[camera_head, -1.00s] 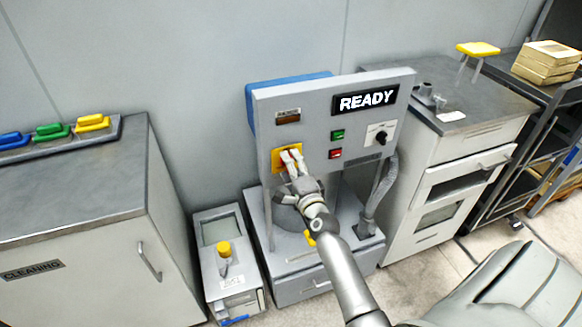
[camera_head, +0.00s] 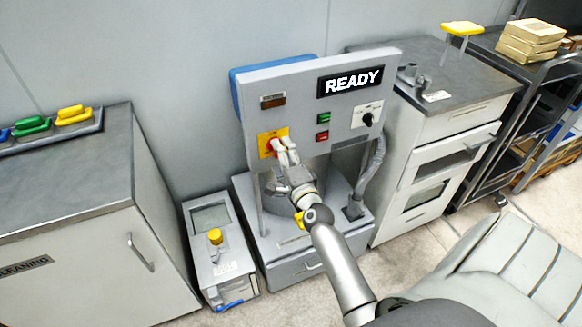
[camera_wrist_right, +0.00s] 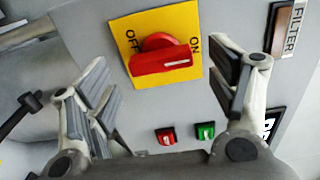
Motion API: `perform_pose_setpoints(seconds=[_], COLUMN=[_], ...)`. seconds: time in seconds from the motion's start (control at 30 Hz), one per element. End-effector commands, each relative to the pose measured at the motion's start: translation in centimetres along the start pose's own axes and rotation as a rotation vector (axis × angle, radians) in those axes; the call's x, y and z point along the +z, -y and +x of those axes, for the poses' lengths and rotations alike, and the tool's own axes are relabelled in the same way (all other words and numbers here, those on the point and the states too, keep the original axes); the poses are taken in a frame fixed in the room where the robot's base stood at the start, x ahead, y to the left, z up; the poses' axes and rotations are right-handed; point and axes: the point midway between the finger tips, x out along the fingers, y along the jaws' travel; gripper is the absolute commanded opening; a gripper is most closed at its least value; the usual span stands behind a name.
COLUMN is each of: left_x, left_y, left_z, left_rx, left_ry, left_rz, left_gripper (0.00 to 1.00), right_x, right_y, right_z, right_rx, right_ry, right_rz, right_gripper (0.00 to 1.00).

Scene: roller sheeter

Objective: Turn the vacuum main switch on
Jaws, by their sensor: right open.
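The vacuum main switch is a red rotary handle (camera_wrist_right: 163,60) on a yellow plate (camera_wrist_right: 154,21) marked OFF and ON. In the wrist view, the handle lies roughly crosswise, its white mark at the right end, on the ON-lettered side. In the head view the switch plate (camera_head: 266,148) is on the left of the machine's front panel, with the handle partly hidden by my fingers. My right gripper (camera_head: 283,147) is open and empty in front of the plate's right part. In the wrist view its fingers (camera_wrist_right: 166,88) are apart, on either side of the handle. My left gripper is not in view.
Green (camera_head: 323,118) and red (camera_head: 322,136) buttons and a black knob (camera_head: 367,119) are on the same panel, below a READY display (camera_head: 351,81). A grey hose (camera_head: 377,165) hangs at the right. A cleaning cabinet (camera_head: 75,190) stands left and a drawer cabinet (camera_head: 440,150) right.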

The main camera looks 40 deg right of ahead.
Motion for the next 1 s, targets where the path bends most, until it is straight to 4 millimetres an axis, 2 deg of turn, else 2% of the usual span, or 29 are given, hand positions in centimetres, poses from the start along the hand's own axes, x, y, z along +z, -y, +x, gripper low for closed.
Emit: perform_pose_setpoints(seconds=[0.1,0.3,0.5,0.7,1.0], left_x=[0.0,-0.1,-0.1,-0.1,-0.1], left_y=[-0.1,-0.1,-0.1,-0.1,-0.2], left_z=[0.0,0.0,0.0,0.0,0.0], left_rx=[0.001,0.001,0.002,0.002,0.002], left_ry=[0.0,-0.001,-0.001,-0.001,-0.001], left_rz=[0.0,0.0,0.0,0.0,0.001], left_gripper=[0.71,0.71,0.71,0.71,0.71], right_x=[0.0,0.0,0.0,0.0,0.0], right_y=[-0.1,-0.2,-0.1,0.0,0.0], right_z=[-2.6,-6.3,-8.7,-9.5,-9.5], right_rx=[0.003,0.004,0.003,0.001,0.0], right_ry=[0.0,0.001,0.001,0.0,0.0], right_rz=[0.0,0.0,0.0,0.001,0.001], right_gripper=[0.79,0.79,0.79,0.79,0.79])
